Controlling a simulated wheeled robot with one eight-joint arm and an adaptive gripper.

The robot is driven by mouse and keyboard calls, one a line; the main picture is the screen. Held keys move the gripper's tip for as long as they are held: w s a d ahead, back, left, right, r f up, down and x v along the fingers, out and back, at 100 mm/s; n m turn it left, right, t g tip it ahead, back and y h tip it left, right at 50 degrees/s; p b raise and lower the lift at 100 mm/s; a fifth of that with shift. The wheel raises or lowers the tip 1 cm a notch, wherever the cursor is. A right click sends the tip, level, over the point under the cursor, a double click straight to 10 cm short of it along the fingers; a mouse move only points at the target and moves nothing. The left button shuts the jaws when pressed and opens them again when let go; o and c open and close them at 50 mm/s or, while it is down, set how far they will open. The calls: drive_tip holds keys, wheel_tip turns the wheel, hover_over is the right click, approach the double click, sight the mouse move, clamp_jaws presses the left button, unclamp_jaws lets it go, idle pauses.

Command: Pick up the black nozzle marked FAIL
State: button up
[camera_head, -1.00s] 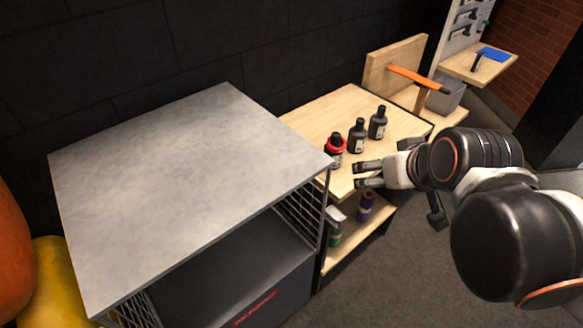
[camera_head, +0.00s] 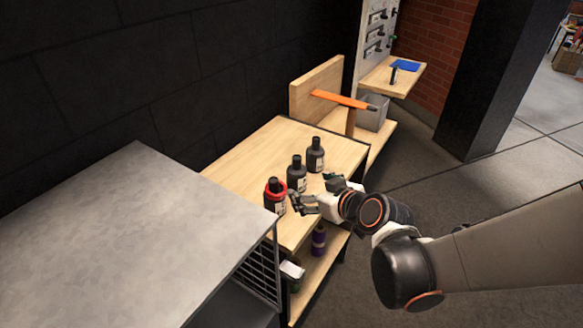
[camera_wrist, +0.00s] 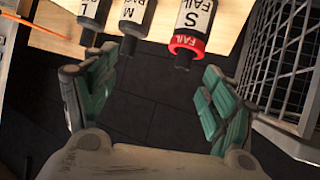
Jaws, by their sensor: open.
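The black bottle-like nozzle with a red collar (camera_head: 275,196) stands upright on the wooden tabletop, nearest the grey cabinet. In the wrist view the FAIL nozzle (camera_wrist: 194,18) shows at the top, right of centre; its label reads S FAIL and its collar reads FAIL. Two more black nozzles, one marked M (camera_wrist: 134,14) and one marked L (camera_wrist: 93,12), stand in a row beside it. My gripper (camera_head: 316,194) is open and empty beside the row. In the wrist view its fingers (camera_wrist: 152,88) are wide apart, with the nozzles beyond them, apparently untouched.
The grey cabinet (camera_head: 110,235) with wire sides stands left of the wooden table (camera_head: 255,160). The orange-handled tool (camera_head: 342,99) and a grey bin (camera_head: 371,112) are behind. A purple bottle (camera_head: 318,241) is on the shelf below.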

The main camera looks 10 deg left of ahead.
sight(276, 189)
drive_tip(key=shift+g+y, duration=0.4)
drive_tip(key=a+f, duration=0.1)
drive_tip(key=a, duration=0.1)
drive_tip(key=w+a+f+b, duration=0.1)
drive_tip(key=a+f, duration=0.1)
drive_tip(key=w+a+f+b, duration=0.1)
drive_tip(key=a, duration=0.2)
drive_tip(key=shift+f, duration=0.3)
drive_tip(key=shift+a+r+b+x, duration=0.15)
drive_tip(key=shift+b+x, duration=0.35)
drive_tip(key=shift+x, duration=0.55)
drive_tip(key=shift+a+r+b+x, duration=0.1)
drive_tip(key=shift+b+x, duration=0.45)
drive_tip(key=shift+x, duration=0.5)
drive_tip(key=shift+a+r+b+x, duration=0.15)
drive_tip(key=shift+b+x, duration=0.35)
drive_tip(key=shift+x, duration=0.6)
drive_tip(key=shift+d, duration=0.2)
drive_tip(key=shift+c, duration=0.4)
clamp_jaws()
